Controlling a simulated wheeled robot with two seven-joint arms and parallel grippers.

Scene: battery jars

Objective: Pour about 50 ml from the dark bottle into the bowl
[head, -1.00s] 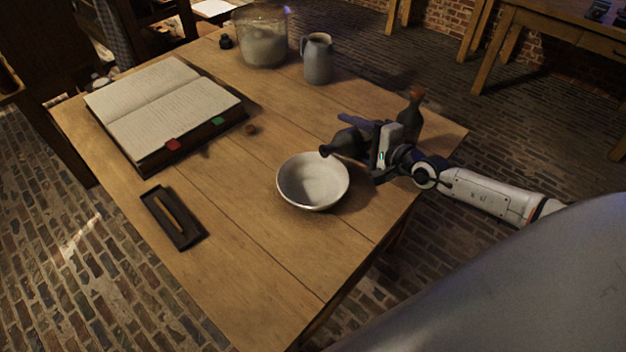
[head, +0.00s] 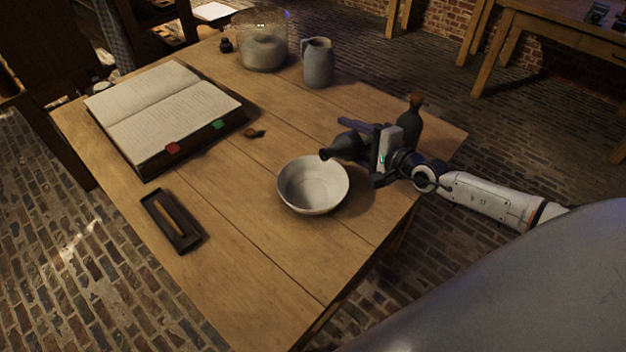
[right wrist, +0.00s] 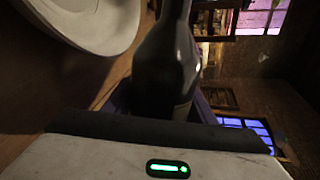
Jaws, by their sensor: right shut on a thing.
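My right gripper (head: 368,146) is shut on the dark bottle (head: 342,148). The bottle lies nearly on its side, held above the table, with its mouth pointing left at the bowl's upper right rim. The white bowl (head: 312,185) stands upright on the table. I cannot see any stream or tell whether there is liquid in the bowl. In the right wrist view the dark bottle (right wrist: 168,62) extends from the jaws, and the bowl (right wrist: 98,22) shows at upper left. My left gripper is not in view.
A second dark bottle (head: 408,127) with a brown stopper stands behind my right gripper. An open book (head: 165,110), a small tray (head: 172,220) with a stick, a grey jug (head: 318,64) and a glass jar (head: 262,45) are on the table (head: 262,270). The front part is clear.

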